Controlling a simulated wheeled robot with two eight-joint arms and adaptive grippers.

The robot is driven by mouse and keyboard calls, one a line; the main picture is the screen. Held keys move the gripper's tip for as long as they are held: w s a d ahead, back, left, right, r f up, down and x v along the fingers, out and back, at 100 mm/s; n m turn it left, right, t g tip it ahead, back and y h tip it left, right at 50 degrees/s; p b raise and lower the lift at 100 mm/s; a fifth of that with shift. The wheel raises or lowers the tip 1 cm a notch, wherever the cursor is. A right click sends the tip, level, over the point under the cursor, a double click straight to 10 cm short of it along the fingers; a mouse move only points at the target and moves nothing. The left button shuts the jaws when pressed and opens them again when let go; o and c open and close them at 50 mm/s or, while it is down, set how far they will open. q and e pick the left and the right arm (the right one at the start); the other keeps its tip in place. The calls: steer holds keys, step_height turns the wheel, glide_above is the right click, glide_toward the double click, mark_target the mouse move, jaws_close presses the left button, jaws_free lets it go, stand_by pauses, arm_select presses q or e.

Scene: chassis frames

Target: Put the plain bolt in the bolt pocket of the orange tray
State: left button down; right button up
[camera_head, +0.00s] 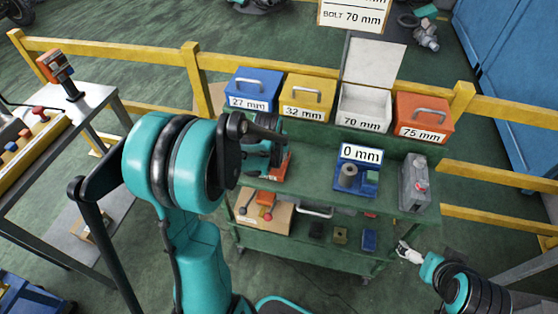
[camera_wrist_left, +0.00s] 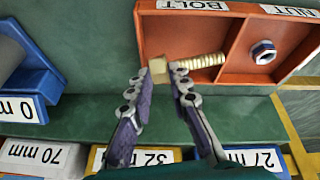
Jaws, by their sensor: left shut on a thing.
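The orange tray (camera_wrist_left: 222,76) shows in the left wrist view with a BOLT pocket on the left and a NUT pocket on the right. A nut (camera_wrist_left: 263,52) lies in the NUT pocket. The brass-coloured bolt (camera_wrist_left: 203,61) has its head between the fingertips of my left gripper (camera_wrist_left: 158,80), which is shut on it. Its threaded shank reaches right, over or in the BOLT pocket; I cannot tell whether it touches the floor. In the head view, my left arm mostly hides the tray (camera_head: 281,167). My right gripper (camera_head: 408,252) is low at right, its jaws unclear.
Behind the green cart top stand a blue box (camera_head: 252,88), a yellow box (camera_head: 307,97), an open white box (camera_head: 364,106) and a red box (camera_head: 422,117). A blue gauge (camera_head: 358,178) reading 0 mm and a grey canister (camera_head: 414,183) stand right of the tray.

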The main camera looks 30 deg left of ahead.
arm_select(q)
step_height(320, 180, down, 2)
steer(key=shift+w+f+b, duration=0.1)
steer(key=shift+f+b, duration=0.1)
steer(key=shift+b, duration=0.1)
steer(key=shift+r, duration=0.1)
steer(key=shift+f, duration=0.2)
steer(key=c, duration=1.4)
jaws_free()
steer(key=shift+r, duration=0.1)
